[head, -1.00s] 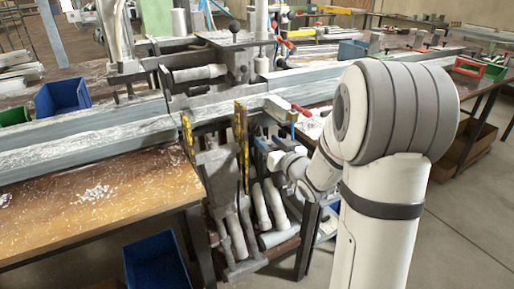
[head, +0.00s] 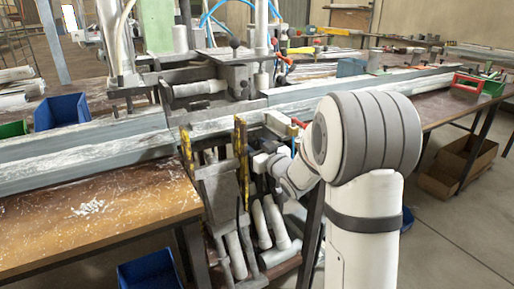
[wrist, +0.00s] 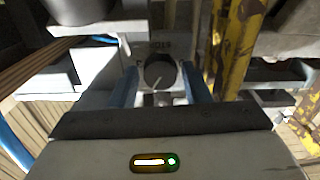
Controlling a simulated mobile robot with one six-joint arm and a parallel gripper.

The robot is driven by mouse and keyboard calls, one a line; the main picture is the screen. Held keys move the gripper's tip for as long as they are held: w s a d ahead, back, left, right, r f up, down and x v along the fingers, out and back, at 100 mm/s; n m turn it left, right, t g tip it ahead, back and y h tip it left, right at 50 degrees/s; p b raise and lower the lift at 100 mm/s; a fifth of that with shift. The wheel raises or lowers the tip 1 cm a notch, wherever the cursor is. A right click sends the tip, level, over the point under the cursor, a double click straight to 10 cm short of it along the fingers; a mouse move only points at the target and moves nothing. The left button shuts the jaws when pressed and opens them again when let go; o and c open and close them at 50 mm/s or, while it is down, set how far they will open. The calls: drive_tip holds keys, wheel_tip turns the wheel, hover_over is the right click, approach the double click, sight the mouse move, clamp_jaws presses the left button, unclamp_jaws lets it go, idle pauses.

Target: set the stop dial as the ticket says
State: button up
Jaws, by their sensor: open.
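The stop dial (wrist: 158,72) is a dark round knob with a pale pointer line on the front of a light grey block. The pointer slants toward the lower left of the wrist view. Lettering (wrist: 160,45) on the block appears upside down, apparently reading STOP. My gripper (wrist: 160,84) is open, with one blue finger on each side of the dial; I cannot tell whether either touches it. In the head view my gripper (head: 264,164) is at the front of the clamp machine (head: 215,85), and the dial is hidden. I cannot make out the ticket.
Yellow, worn uprights (wrist: 232,60) stand close to the right of my gripper. A long grey profile (head: 80,150) runs along the bench. A wooden tabletop (head: 120,205) lies at left, with a blue bin (head: 60,111) on the bench behind. Open floor lies at right.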

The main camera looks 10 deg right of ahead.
drive_tip(key=c, duration=0.7)
drive_tip(key=shift+m, duration=0.4)
drive_tip(key=m+p, duration=0.2)
drive_tip(key=m, duration=0.3)
drive_tip(key=m+p, duration=0.2)
drive_tip(key=m, duration=0.4)
drive_tip(key=shift+p, duration=0.3)
drive_tip(key=o, duration=0.7)
